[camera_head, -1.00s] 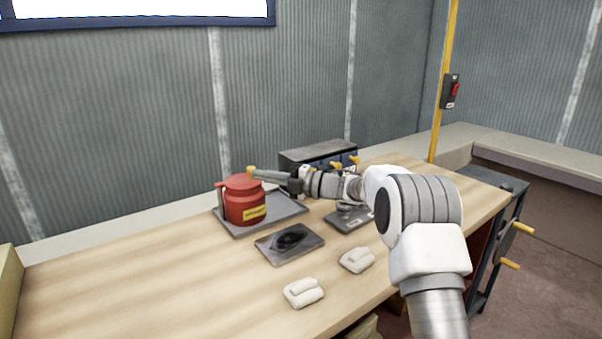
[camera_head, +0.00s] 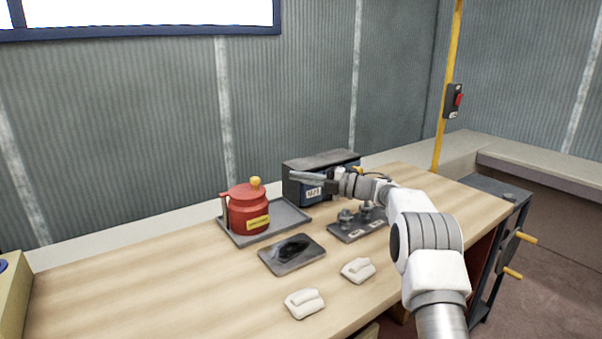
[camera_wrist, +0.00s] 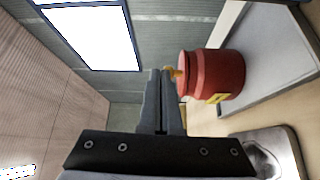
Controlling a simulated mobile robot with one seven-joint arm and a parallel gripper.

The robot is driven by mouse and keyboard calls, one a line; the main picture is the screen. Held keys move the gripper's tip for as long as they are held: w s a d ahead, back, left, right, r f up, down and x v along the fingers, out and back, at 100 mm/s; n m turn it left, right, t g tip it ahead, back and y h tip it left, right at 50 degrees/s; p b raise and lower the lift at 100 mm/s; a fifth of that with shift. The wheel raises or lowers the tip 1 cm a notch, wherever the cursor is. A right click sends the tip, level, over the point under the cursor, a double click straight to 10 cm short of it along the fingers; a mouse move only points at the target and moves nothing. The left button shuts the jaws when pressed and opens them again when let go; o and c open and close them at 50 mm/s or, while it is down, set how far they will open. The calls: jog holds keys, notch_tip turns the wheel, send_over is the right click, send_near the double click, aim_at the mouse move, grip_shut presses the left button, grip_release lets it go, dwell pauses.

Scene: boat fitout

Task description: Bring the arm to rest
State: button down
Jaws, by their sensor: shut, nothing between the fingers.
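My gripper (camera_head: 308,177) is shut and empty. In the head view it is raised above the bench, to the right of the red canister and in front of the dark drawer box. In the wrist view its two fingers (camera_wrist: 161,100) lie together. The red canister (camera_head: 247,213) has a yellow knob and a yellow label and stands upright on a grey tray (camera_head: 291,214). The canister also shows in the wrist view (camera_wrist: 222,70), to the right of the fingers and apart from them.
A dark drawer box (camera_head: 322,160) stands at the back. A plate with metal knobs (camera_head: 346,234) lies under my arm. A dark-stained plate (camera_head: 292,254) and two white cloth pads (camera_head: 305,303) (camera_head: 358,270) lie nearer the front. The left of the wooden bench (camera_head: 130,285) is clear.

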jog(key=d+r+m+t+h, duration=0.4)
jog(key=r+m+t, duration=0.15)
jog(key=r, duration=0.45)
jog(key=d+r+m+t+h, duration=0.5)
jog(key=r+m, duration=0.2)
jog(key=r, duration=0.2)
jog(key=s+d+r+m+h, duration=0.2)
jog(key=s+d+m+h, duration=0.3)
jog(key=s+m, duration=0.15)
jog(key=s+d+f+m+g+h, duration=0.1)
jog(key=s+d+m+h, duration=0.1)
jog(key=s, duration=0.3)
jog(key=s+d+f+m+g+h, duration=0.1)
jog(key=s+d+m+h, duration=0.15)
jog(key=s, duration=0.25)
jog(key=s+a+f+m+g, duration=0.1)
jog(key=s+f+m+g, duration=0.35)
jog(key=s, duration=0.75)
jog(key=s+a+f+m+g+y, duration=0.1)
jog(key=s+f+g, duration=0.1)
jog(key=s+f, duration=0.75)
jog(key=s+a+f+m+g, duration=0.1)
jog(key=s+f+m+g, duration=0.3)
jog(key=s, duration=0.9)
notch_tip(320, 180, up, 14)
jog(key=n+t+p, duration=0.1)
jog(key=p, duration=1.4)
jog(key=shift+f+n, duration=0.25)
jog(key=shift+n, duration=0.15)
jog(key=shift+a, duration=0.15)
